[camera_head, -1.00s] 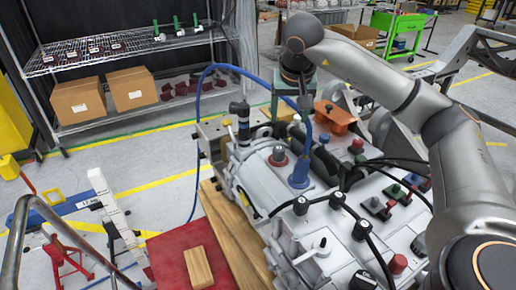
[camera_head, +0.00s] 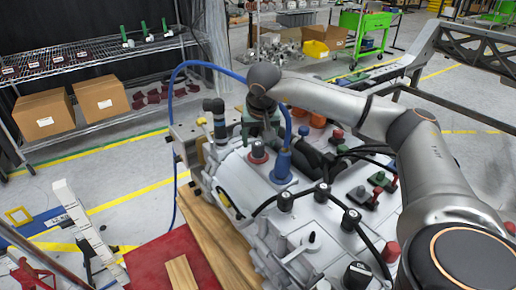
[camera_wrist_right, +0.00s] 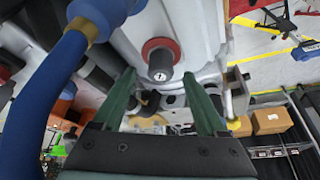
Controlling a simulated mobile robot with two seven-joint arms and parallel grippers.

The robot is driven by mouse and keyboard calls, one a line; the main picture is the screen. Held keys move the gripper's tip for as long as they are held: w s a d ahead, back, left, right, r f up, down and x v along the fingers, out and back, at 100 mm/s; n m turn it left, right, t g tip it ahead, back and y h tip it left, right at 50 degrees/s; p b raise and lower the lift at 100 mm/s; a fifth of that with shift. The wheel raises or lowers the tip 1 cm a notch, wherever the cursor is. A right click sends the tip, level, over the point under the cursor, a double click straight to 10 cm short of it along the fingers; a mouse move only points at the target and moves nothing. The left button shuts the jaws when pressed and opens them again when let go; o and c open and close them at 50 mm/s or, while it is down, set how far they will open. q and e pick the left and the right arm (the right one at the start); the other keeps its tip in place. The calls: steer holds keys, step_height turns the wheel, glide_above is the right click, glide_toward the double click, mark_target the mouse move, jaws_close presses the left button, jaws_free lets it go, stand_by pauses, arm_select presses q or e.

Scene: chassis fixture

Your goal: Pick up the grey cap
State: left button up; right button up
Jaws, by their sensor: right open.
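The grey cap (camera_head: 258,151) is a short dark grey knob standing in a red ring on the white chassis, just left of a blue hose fitting. In the right wrist view, the grey cap (camera_wrist_right: 161,66) lies ahead, centred between the tips of two green fingers. My right gripper (camera_head: 261,136) is open and empty, just behind and above the cap in the head view. Its fingers (camera_wrist_right: 159,76) point toward the cap, one on either side in the picture; I cannot tell how much depth separates them. My left gripper is out of view.
The blue hose (camera_wrist_right: 50,85) and its fitting (camera_head: 283,165) stand close to the cap. Black knobs joined by cable (camera_head: 322,194) and coloured plugs (camera_head: 379,179) crowd the chassis. A wooden board (camera_head: 212,240) runs along its left side.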

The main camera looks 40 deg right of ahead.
mark_target(259, 145)
steer(key=shift+x, duration=1.55)
steer(key=shift+a, duration=0.1)
steer(key=shift+c, duration=0.3)
jaws_close()
